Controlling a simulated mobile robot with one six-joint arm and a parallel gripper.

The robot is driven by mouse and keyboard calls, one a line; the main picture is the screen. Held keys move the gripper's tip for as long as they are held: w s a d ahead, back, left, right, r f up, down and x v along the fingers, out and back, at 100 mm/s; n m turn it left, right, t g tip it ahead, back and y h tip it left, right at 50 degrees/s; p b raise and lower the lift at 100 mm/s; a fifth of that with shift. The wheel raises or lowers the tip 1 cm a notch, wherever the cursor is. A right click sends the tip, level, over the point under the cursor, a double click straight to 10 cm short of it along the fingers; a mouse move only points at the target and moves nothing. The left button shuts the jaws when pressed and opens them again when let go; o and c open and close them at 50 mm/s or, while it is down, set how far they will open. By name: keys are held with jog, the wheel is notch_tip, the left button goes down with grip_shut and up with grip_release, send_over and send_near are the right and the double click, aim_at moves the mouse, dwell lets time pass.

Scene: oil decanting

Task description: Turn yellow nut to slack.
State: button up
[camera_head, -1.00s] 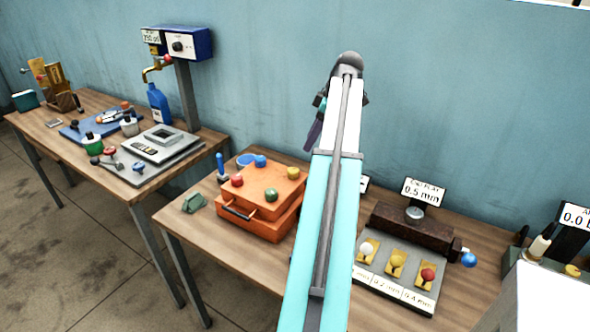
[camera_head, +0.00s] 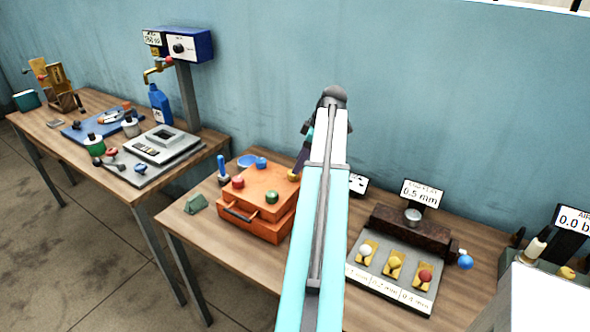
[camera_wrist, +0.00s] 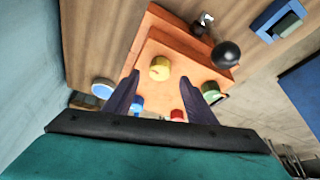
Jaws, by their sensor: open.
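The yellow nut (camera_head: 293,176) sits on top of the orange box (camera_head: 262,231), at its back right corner, partly hidden by my arm in the head view. In the wrist view the yellow nut (camera_wrist: 160,68) shows as a short round cap, upright on the box top. My gripper (camera_wrist: 159,80) is open and empty. Its two dark fingers lie either side of the yellow nut in the picture, with gaps on both sides. I cannot tell whether the fingertips are down at its height.
Blue (camera_head: 262,162), red (camera_head: 238,181) and green (camera_head: 271,197) nuts also stand on the box. Left of the box is a blue-handled tool (camera_head: 222,168). To the right is a gauge plate (camera_head: 372,284) with coloured knobs. A wall (camera_head: 430,120) stands behind.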

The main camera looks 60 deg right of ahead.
jog(key=shift+p+x, duration=0.6)
jog(key=shift+x, duration=1.75)
jog(key=shift+c, duration=0.4)
jog(key=c, duration=1)
jog(key=shift+o, duration=0.2)
